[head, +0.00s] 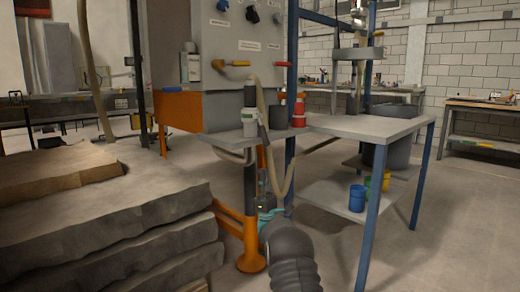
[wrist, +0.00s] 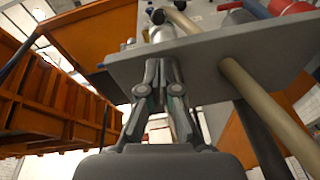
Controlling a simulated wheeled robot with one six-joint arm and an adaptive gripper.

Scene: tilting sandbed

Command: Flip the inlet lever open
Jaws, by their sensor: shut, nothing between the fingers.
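My gripper (head: 264,180) is upright below the panel, close to the small grey shelf and well under the levers. In the wrist view my gripper (wrist: 164,62) points up with its fingers together and empty, in front of the shelf underside. I cannot tell whether it touches the shelf.
The grey shelf (head: 222,143) holds a white cup (head: 249,122). Stacked stone slabs (head: 120,235) fill the left front. A grey table (head: 365,125) stands right; floor at far right is clear.

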